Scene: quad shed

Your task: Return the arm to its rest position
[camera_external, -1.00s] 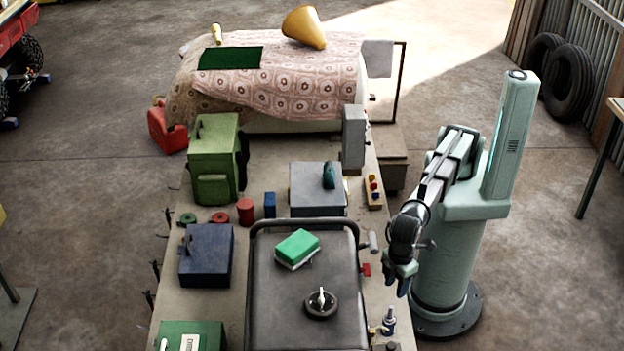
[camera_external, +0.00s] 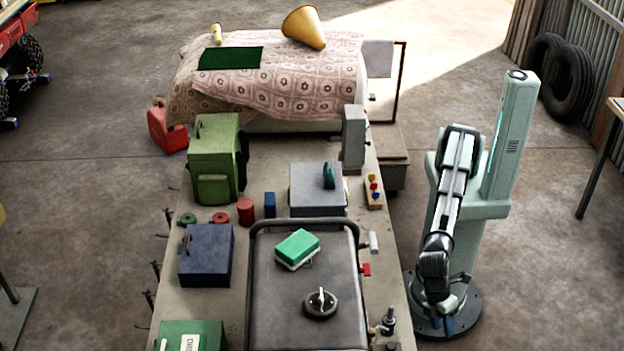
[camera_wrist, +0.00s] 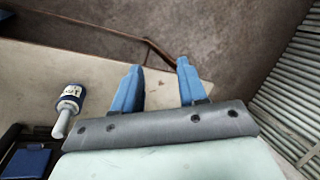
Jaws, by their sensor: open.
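My gripper (camera_external: 447,326) hangs low in front of my arm's column, to the right of the workbench (camera_external: 395,270) and apart from it. In the wrist view my gripper (camera_wrist: 160,82) shows two blue fingers spread wide with nothing between them. Beyond the fingers lie the bench's pale top (camera_wrist: 75,65) and the brown floor (camera_wrist: 235,50). In the external view the fingertips are small and partly dark against my base.
A small blue-and-white bottle (camera_wrist: 68,108) stands on the bench near its right edge. A dark lidded case (camera_external: 285,285) carries a green-and-white sponge-like block (camera_external: 297,247). Other boxes stand farther back. Tyres (camera_external: 560,80) lean by the right wall. Floor right of my base is clear.

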